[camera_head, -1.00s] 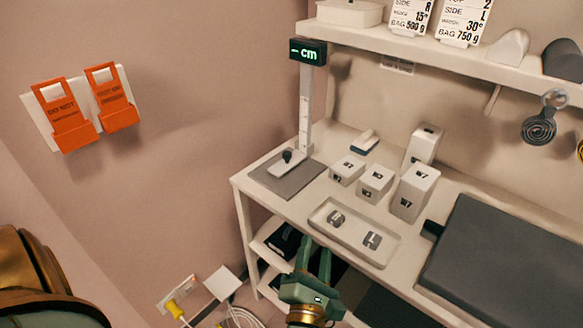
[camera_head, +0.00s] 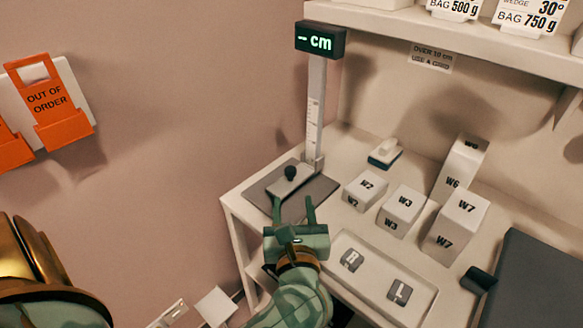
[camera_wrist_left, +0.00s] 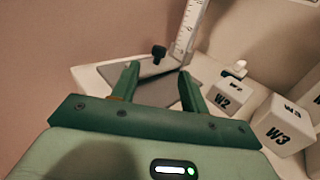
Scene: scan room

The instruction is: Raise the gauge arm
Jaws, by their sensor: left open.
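The height gauge stands at the table's back left corner: an upright scale post (camera_head: 316,110) with a display (camera_head: 320,40) reading "– cm". Its light gauge arm (camera_head: 297,181) sits low, just over the dark grey base plate (camera_head: 318,200), with a black knob (camera_head: 290,172) on it. In the left wrist view the knob (camera_wrist_left: 158,52) and the post (camera_wrist_left: 188,30) show beyond the fingers. My left gripper (camera_head: 293,205) is open and empty, in front of the gauge arm with its fingers pointing toward the knob. It also shows in the left wrist view (camera_wrist_left: 160,85). My right gripper is not in view.
White blocks W2 (camera_head: 365,190), W3 (camera_head: 402,210), W6 (camera_head: 461,168) and W7 (camera_head: 457,225) stand right of the gauge. A tray (camera_head: 425,298) with R and L markers lies in front of them. A small stamp-like item (camera_head: 385,155) lies behind. A shelf (camera_head: 450,35) overhangs the back.

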